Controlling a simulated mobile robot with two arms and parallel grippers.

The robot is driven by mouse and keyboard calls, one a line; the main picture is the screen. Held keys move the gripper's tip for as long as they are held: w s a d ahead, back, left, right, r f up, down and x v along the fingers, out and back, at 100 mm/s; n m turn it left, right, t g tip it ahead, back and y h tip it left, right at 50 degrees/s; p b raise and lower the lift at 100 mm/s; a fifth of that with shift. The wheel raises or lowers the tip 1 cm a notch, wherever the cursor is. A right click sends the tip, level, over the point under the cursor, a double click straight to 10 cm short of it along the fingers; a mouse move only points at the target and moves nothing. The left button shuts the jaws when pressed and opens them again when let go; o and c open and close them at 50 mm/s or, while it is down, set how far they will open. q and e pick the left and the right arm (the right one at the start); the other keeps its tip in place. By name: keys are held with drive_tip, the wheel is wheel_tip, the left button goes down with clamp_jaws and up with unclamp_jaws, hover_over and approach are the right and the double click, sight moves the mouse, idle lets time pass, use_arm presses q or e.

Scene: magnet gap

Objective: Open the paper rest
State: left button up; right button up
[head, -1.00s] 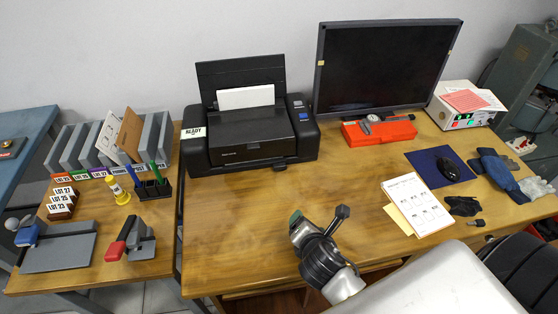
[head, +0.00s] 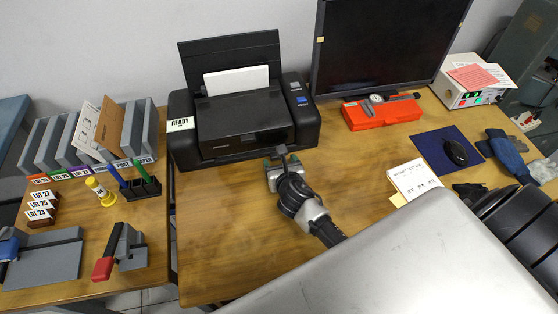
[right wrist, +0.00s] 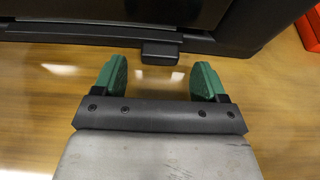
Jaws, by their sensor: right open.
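The black printer (head: 243,112) stands at the back of the wooden desk with white paper (head: 237,82) in its raised rear feed. Its front is closed, and no paper rest is seen pulled out. In the right wrist view, a small dark tab (right wrist: 160,53) sticks out at the bottom of the printer's front (right wrist: 90,32). My right gripper (head: 277,165) is open and empty, just in front of the printer. Its green fingers (right wrist: 158,80) point at the printer, apart from it, with the tab ahead between them. My left gripper is not in view.
A monitor (head: 385,45) and a red case (head: 383,112) with a gauge are right of the printer. A blue mat (head: 436,150) with a mouse lies farther right. A side table with file holders (head: 140,130) is at left. The desk (head: 215,235) front-left is clear.

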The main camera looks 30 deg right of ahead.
drive_tip(key=shift+x, duration=0.8)
drive_tip(key=shift+w, duration=0.1)
drive_tip(key=shift+c, duration=1.3)
drive_tip(key=c, duration=1)
drive_tip(key=shift+s+a, duration=0.1)
drive_tip(key=shift+s, duration=0.35)
drive_tip(key=s+p, duration=0.1)
drive_tip(key=s, duration=0.1)
drive_tip(key=s+a+p, duration=0.1)
drive_tip(key=s, duration=0.1)
drive_tip(key=shift+s, duration=0.15)
drive_tip(key=shift+s+a, duration=0.15)
drive_tip(key=shift+s, duration=0.15)
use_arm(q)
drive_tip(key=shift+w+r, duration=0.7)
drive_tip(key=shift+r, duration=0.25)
